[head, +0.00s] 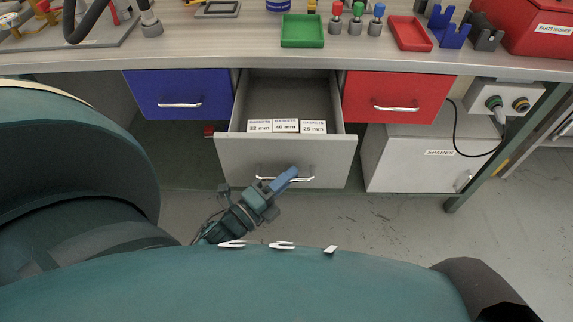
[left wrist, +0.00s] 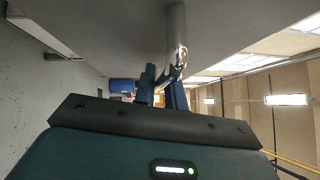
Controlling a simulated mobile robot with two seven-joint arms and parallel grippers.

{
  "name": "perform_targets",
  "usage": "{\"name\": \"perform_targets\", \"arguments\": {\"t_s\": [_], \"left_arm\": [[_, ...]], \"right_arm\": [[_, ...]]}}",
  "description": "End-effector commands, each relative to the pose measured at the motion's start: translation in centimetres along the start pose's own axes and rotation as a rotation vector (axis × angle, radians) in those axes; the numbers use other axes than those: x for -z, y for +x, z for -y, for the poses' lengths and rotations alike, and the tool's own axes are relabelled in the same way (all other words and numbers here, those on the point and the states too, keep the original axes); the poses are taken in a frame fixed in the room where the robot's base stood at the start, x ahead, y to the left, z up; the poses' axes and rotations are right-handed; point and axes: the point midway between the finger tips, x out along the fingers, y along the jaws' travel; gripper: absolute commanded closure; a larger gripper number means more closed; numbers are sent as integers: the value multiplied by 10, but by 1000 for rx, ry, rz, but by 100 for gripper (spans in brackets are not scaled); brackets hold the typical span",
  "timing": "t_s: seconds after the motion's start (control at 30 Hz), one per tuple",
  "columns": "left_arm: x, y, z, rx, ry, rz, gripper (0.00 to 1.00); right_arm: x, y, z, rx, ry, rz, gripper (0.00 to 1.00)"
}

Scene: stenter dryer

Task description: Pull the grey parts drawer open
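The grey parts drawer (head: 290,155) stands pulled out under the bench between a blue and a red drawer, its inside visible from above. Labels (head: 286,126) marked gaskets 32, 40 and 25 mm show inside. Its pale bar handle (head: 300,179) is on the front face. My right gripper is out of view.
The blue drawer (head: 180,92) and red drawer (head: 396,95) are shut. A grey spares cabinet (head: 415,165) stands at right below the red drawer. The worktop (head: 215,52) holds a green tray (head: 302,31) and a red tray (head: 410,34).

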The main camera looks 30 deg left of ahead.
Motion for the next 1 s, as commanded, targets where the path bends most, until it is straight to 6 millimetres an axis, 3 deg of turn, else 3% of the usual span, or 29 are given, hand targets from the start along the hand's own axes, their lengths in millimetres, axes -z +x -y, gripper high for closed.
{"name": "perform_targets", "arguments": {"t_s": [0.23, 0.57, 0.67, 1.0], "left_arm": [[0, 0, 0, 0, -1, 0, 68], [0, -6, -1, -3, -2, 1, 68], [0, -20, -2, -5, -2, 1, 68], [0, -94, -2, -5, -3, 2, 68]], "right_arm": [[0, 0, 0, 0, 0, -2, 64], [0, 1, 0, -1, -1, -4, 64], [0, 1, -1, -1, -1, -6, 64], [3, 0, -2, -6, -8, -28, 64]]}}
